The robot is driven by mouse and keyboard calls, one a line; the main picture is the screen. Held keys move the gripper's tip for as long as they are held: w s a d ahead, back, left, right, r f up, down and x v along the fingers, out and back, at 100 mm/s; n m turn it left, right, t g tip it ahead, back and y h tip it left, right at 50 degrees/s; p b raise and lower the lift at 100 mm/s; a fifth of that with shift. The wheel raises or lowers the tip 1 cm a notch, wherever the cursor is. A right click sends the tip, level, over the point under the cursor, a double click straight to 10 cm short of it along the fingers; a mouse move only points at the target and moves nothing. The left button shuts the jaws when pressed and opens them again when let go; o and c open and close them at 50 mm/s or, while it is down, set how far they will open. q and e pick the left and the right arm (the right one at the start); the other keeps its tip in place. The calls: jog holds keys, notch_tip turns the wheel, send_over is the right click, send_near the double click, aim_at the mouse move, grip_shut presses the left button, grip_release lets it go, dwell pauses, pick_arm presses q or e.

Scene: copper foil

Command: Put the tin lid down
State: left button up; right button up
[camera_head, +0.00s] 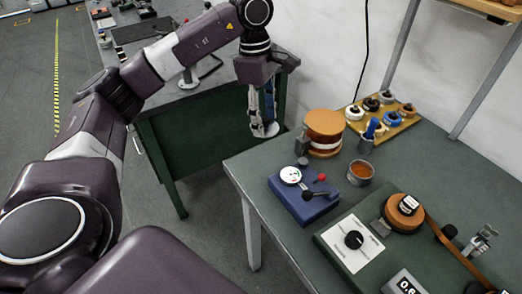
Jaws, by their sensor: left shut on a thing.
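My left gripper (264,129) hangs from the arm that comes in from the left, pointing down beside the left edge of the green workbench. It is shut on the tin lid, which is small and mostly hidden at the fingertips, so its outline is hard to make out. The gripper is apart from the bench top. An open tin (361,173) with orange-brown contents stands upright on the bench, to the right of the gripper. My right gripper is not in view.
Another green table (165,112) stands behind. Bare bench shows near the left edge.

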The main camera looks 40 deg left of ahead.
pick_arm(q)
jog(key=p, duration=0.1)
send_over(265, 162)
jog(key=f, duration=0.8)
jog(key=shift+a+f, duration=0.2)
jog(key=shift+a, duration=0.05)
notch_tip(265, 162, down, 4)
jog(key=shift+f+p, duration=0.1)
jog(key=shift+p, duration=0.25)
jog(key=shift+f, duration=0.2)
jog(key=shift+f, duration=0.15)
jog(key=o, duration=0.9)
jog(key=shift+o, duration=0.2)
